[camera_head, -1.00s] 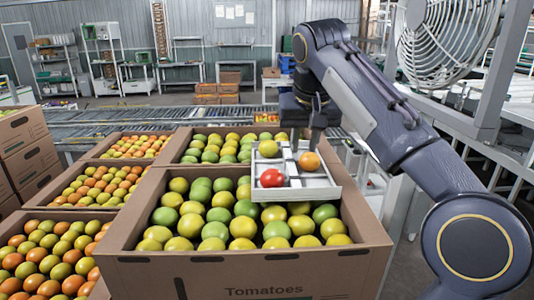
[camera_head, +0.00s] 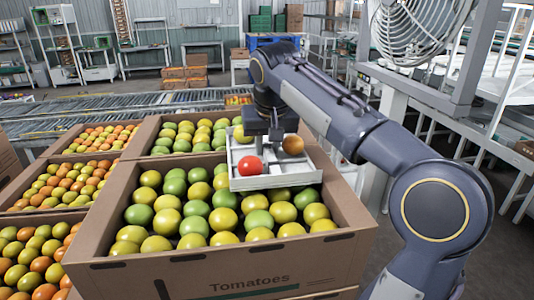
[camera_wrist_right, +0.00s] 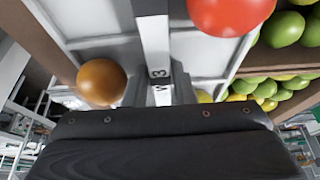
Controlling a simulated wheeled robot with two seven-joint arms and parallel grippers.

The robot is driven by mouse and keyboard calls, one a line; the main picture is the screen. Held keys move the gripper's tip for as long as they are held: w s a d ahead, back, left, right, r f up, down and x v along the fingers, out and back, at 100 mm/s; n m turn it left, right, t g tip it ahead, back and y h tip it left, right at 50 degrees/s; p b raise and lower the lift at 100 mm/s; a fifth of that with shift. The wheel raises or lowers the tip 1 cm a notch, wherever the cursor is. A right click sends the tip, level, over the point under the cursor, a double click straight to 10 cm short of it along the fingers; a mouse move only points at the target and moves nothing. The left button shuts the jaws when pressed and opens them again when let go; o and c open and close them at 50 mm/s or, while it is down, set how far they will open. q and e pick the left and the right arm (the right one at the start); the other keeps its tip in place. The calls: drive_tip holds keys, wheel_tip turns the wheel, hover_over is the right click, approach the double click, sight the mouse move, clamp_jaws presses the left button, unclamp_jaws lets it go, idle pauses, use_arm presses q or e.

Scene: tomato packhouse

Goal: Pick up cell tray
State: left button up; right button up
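The pale grey cell tray (camera_head: 275,181) rests over the tomatoes at the back right of the big cardboard box. Its cells hold a red tomato (camera_head: 250,166), an orange tomato (camera_head: 293,145) and a yellow-green one (camera_head: 241,135), partly hidden by my gripper. My right gripper (camera_head: 263,139) is over the middle of the tray. In the right wrist view its fingers (camera_wrist_right: 159,92) lie close along both sides of the tray's marked centre strip (camera_wrist_right: 153,35) and look shut on it. The fingertips are hard to make out. My left gripper is not in view.
The "Tomatoes" box (camera_head: 225,262) holds green and yellow tomatoes (camera_head: 160,215) around and under the tray. More full boxes stand to the left and behind. A roller conveyor (camera_head: 110,110) runs behind them. A fan on a metal frame (camera_head: 440,85) stands at the right.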

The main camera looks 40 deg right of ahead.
clamp_jaws()
drive_tip(key=shift+r, duration=0.15)
